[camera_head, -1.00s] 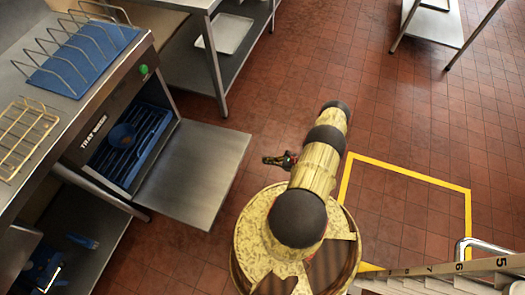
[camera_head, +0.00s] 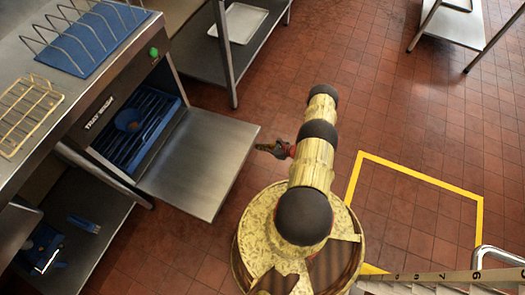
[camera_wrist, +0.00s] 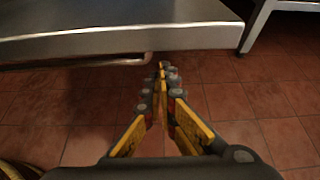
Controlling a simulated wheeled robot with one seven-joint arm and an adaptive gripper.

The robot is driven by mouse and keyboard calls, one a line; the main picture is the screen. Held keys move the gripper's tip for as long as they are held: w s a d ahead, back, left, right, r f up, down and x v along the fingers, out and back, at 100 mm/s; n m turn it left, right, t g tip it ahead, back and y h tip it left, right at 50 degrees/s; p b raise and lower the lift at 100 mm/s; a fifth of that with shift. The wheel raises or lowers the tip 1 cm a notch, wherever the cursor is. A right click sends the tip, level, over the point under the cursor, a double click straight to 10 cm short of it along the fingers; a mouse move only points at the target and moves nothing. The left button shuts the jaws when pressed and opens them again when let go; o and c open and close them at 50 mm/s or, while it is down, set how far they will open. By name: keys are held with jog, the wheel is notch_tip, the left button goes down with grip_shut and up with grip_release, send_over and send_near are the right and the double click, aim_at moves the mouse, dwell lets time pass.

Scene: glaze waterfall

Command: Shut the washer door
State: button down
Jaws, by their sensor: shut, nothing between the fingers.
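The washer door (camera_head: 198,160) is a flat grey metal panel, folded down and open, sticking out from the front of the tray washer (camera_head: 97,115). In the wrist view the door's edge (camera_wrist: 120,42) spans the upper left, and my gripper's fingertips (camera_wrist: 161,68) are together, appearing just below that edge.
A blue tray with a wire rack (camera_head: 85,40) and a cream wire rack (camera_head: 25,110) stand on top of the counter. A steel table (camera_head: 265,50) is behind the door. Blue items (camera_head: 45,245) lie on a lower shelf. Tiled floor with a yellow outline (camera_head: 420,178) is clear at right.

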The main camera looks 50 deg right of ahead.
jog(key=shift+r, duration=0.45)
jog(key=shift+r, duration=0.1)
